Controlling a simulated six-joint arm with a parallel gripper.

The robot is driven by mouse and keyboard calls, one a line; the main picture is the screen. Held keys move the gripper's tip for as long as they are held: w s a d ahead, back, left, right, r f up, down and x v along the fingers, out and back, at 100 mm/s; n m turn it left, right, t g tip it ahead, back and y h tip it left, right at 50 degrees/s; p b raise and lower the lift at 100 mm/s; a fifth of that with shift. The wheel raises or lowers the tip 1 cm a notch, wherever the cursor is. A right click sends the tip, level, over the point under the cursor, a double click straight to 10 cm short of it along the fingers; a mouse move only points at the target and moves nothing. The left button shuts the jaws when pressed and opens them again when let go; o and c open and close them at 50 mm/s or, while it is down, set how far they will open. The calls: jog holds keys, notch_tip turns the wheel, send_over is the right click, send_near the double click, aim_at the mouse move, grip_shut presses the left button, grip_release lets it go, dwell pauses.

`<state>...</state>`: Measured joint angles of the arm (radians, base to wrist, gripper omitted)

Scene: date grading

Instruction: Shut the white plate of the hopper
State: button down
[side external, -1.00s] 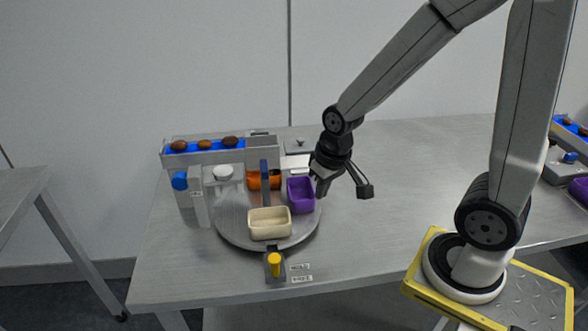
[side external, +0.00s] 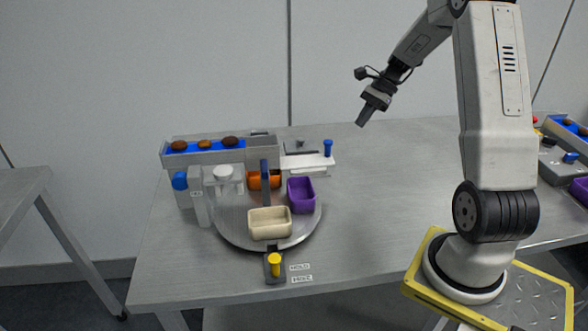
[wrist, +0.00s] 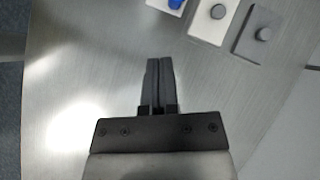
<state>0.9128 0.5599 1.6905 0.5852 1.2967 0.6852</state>
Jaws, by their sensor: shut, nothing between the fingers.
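The white plate (side external: 308,162) of the hopper (side external: 262,143) sticks out to the right of the hopper, with an upright blue knob (side external: 328,148) at its right end. In the wrist view only part of a blue knob (wrist: 176,3) shows at the top edge, on a white piece. My gripper (side external: 362,120) is raised above the table, to the right of the plate and apart from it. Its fingers (wrist: 160,65) are together with nothing between them.
A round turntable (side external: 228,232) carries a cream tray (side external: 270,224), a purple tray (side external: 301,195) and an orange tray (side external: 256,181). A blue belt (side external: 190,147) with dates runs behind. A yellow-knobbed lever (side external: 275,262) stands in front. The table right of the turntable is clear.

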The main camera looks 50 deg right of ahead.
jog(key=d, duration=0.1)
jog(key=s+d+m+t, duration=0.1)
jog(key=d, duration=0.1)
jog(key=d+r+m+y, duration=0.1)
jog(key=d, duration=0.1)
jog(key=shift+s+r+t, duration=0.1)
jog(key=shift+s+t, duration=0.3)
jog(key=shift+a, duration=0.1)
jog(key=x, duration=0.7)
jog(key=a+r+x, duration=0.1)
jog(key=x, duration=0.3)
jog(key=shift+w+a+f, duration=0.2)
jog(key=shift+w, duration=0.15)
jog(key=shift+w+a, duration=0.45)
jog(key=shift+a, duration=0.25)
send_near(290, 159)
jog(key=x, duration=0.4)
jog(key=shift+a, duration=0.1)
